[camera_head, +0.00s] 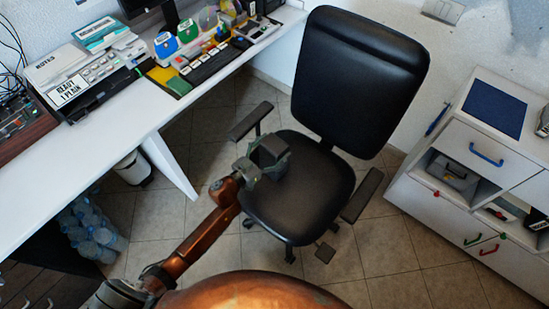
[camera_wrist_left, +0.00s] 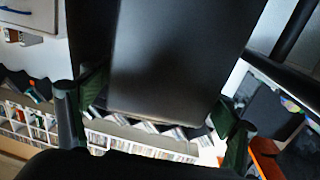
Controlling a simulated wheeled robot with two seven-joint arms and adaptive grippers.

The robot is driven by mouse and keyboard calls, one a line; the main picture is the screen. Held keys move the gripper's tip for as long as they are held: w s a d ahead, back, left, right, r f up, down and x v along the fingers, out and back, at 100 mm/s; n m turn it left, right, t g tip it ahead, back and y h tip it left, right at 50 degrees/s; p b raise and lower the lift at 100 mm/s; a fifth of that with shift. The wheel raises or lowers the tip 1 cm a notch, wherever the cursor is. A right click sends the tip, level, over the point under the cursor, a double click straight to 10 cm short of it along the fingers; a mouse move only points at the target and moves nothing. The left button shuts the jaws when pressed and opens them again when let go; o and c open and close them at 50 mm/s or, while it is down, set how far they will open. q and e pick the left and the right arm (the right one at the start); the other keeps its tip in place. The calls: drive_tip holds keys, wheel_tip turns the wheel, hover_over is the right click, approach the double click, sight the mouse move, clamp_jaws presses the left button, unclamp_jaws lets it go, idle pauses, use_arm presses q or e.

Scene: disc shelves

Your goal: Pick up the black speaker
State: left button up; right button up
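The black speaker (camera_head: 271,149) is a small dark box above the chair seat in the head view. My left gripper (camera_head: 262,160) is around it, at the end of the copper arm from the left. In the left wrist view the speaker (camera_wrist_left: 175,60) is a large dark block between the green fingers of my left gripper (camera_wrist_left: 163,90). Both fingers appear to press against its sides. Its upper end runs out of that view. The head view does not clearly show whether it is clear of the seat. My right gripper is not in view.
A black office chair (camera_head: 363,75) stands behind and around the gripper, with armrests on both sides. A white desk (camera_head: 118,135) with boxes and a keyboard is at left. A white drawer cabinet (camera_head: 475,145) is at right. Water bottles (camera_head: 92,232) stand under the desk.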

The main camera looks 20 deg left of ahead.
use_arm(q)
drive_tip(key=c, duration=1.7)
drive_tip(key=shift+c, duration=0.7)
drive_tip(key=shift+r, duration=0.15)
